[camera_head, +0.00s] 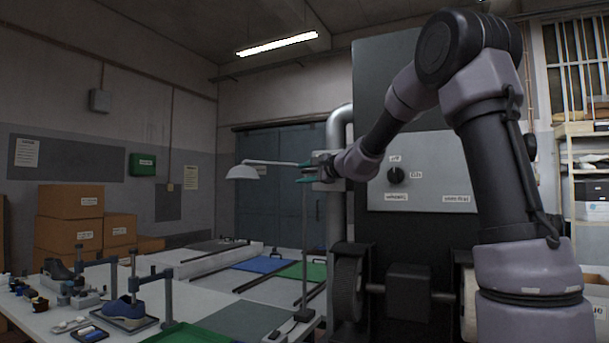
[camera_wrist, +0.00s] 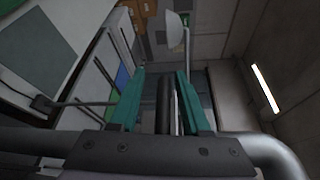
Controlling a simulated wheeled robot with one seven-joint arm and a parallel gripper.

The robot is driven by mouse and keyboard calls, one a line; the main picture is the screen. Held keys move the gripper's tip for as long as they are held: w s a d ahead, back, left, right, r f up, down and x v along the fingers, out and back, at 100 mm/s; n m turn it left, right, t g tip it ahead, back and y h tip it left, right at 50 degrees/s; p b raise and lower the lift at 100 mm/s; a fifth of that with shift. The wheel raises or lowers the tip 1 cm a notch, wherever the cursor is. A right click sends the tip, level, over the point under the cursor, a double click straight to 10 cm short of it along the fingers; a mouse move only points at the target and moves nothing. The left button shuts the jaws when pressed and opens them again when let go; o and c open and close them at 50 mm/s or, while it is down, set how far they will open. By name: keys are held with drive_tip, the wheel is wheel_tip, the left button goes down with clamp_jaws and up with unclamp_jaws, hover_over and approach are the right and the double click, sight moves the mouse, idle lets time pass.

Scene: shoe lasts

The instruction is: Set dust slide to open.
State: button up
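My gripper (camera_head: 307,173) has teal fingers and is beside the duct in the head view, at the left of a light grey plate (camera_head: 329,186) on the pipe, which may be the dust slide. The wrist and arm hide part of this plate. In the wrist view my gripper (camera_wrist: 162,100) has its two teal fingers apart. A dark upright bar (camera_wrist: 163,105) shows between them, with clear space on its left. I cannot tell whether it touches the right finger, or how far the slide is set.
The silver duct (camera_head: 341,125) bends into the dark machine, whose grey panel (camera_head: 420,175) has a black knob (camera_head: 396,175). A white desk lamp (camera_head: 243,172) reaches across near my gripper. The table (camera_head: 215,305) below holds shoes, lasts and mats. Boxes (camera_head: 70,202) stand at left.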

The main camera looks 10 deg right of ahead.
drive_tip(key=f+v, duration=0.1)
drive_tip(key=v, duration=0.9)
drive_tip(key=shift+s+d+r, duration=0.25)
drive_tip(key=shift+s+r, duration=0.1)
drive_tip(key=shift+r, duration=0.15)
drive_tip(key=s+f+n+g+h, duration=0.25)
drive_tip(key=s+f+n, duration=0.2)
drive_tip(key=s, duration=0.65)
drive_tip(key=s+f+n+g+h, duration=0.1)
drive_tip(key=s+f+n+g, duration=0.4)
drive_tip(key=s, duration=0.7)
drive_tip(key=s+d+f+h, duration=0.4)
drive_tip(key=s+d+f, duration=0.2)
drive_tip(key=s, duration=0.2)
drive_tip(key=shift+d+f+t, duration=0.2)
drive_tip(key=shift+f+t, duration=0.15)
